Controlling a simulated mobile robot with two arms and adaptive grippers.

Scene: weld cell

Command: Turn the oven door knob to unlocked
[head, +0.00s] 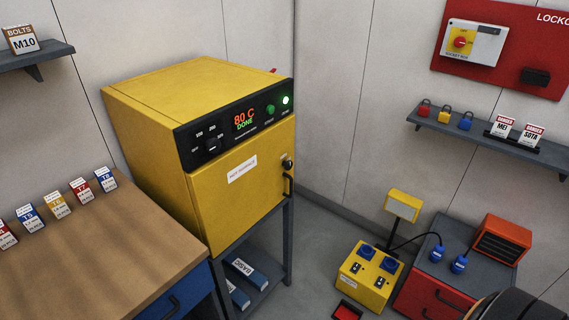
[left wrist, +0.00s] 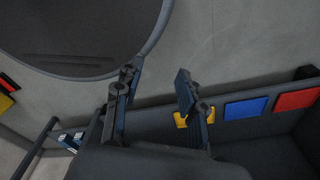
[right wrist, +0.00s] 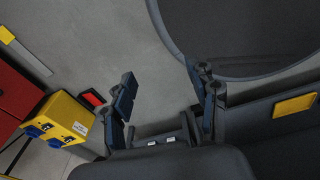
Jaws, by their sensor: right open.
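The yellow oven (head: 190,130) stands on a grey stand left of centre in the head view. Its black panel reads 80 C DONE, and a green light is lit at its right end. The oven door (head: 235,195) is shut. The small dark door knob (head: 287,163) sits near the door's right edge, above the black handle (head: 288,186); its setting is too small to read. My left gripper (left wrist: 155,85) is open and empty in the left wrist view. My right gripper (right wrist: 158,92) is open and empty in the right wrist view. Neither gripper shows in the head view.
A wooden workbench (head: 95,240) with several small boxes stands left of the oven. A yellow socket box (head: 368,275) and a red cabinet (head: 430,290) stand at right. A shelf (head: 480,135) with padlocks hangs on the right wall. Grey floor lies between oven and socket box.

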